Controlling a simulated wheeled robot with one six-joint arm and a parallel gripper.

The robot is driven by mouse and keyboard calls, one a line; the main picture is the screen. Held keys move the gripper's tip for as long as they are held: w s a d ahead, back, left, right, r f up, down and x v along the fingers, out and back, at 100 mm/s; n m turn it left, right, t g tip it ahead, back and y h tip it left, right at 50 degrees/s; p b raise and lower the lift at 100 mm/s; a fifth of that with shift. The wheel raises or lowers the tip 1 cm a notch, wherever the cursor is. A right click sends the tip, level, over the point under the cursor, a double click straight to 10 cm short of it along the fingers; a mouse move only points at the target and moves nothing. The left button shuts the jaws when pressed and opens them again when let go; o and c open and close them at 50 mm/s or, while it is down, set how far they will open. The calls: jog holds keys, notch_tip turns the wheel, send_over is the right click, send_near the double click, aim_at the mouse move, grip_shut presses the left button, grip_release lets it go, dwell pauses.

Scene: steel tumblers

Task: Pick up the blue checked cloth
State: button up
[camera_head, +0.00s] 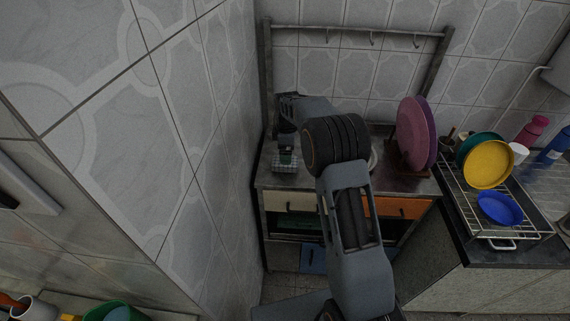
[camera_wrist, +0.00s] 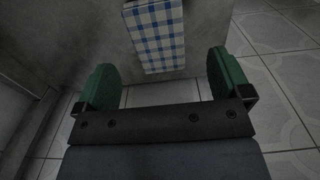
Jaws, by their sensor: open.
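The blue checked cloth (camera_wrist: 155,34) shows at the top of the wrist view, a blue and white folded strip on a grey surface. My gripper (camera_wrist: 160,62) is open and empty, with one green finger to the left of the cloth's near end and one to the right. The cloth lies ahead of the fingers, and I see no contact. In the head view, my gripper (camera_head: 286,152) hangs over the left part of the counter, and a small pale checked patch of the cloth (camera_head: 283,168) shows just below it.
The steel counter (camera_head: 300,181) has a tiled wall close on its left and a rail with hooks behind. Pink and purple plates (camera_head: 413,135) stand upright at its right. A dish rack (camera_head: 505,215) with a yellow plate (camera_head: 488,165) and a blue bowl (camera_head: 499,208) is farther right.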

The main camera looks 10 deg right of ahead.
jog(key=shift+w+f+p, duration=0.15)
jog(key=shift+f+p, duration=0.5)
jog(key=shift+f, duration=2.6)
jog(key=shift+c, duration=0.4)
jog(key=c, duration=1)
jog(key=shift+r, duration=0.15)
